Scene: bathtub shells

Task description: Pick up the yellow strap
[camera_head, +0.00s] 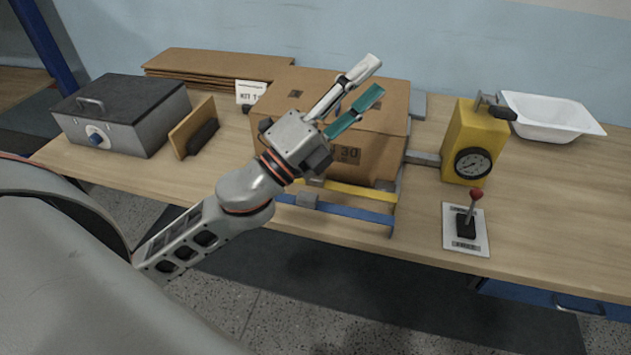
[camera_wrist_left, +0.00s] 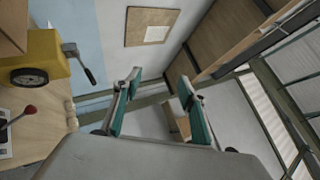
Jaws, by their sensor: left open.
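The yellow strap (camera_head: 360,192) lies along the front foot of a cardboard box (camera_head: 385,150) in the head view. A blue strap or bar (camera_head: 350,211) runs parallel in front of it. My left gripper (camera_head: 373,82) is open and empty, pointing up and to the right in front of the box. Its wrist hides part of the box and its left end. In the left wrist view the open jaws (camera_wrist_left: 160,80) have nothing between them and face the wall; the yellow strap does not show there. My right gripper is not in view.
A yellow machine with a dial (camera_head: 476,140) and a red-knobbed lever (camera_head: 468,222) stand to the right. A white tub (camera_head: 550,117) is behind. The table's right front is clear.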

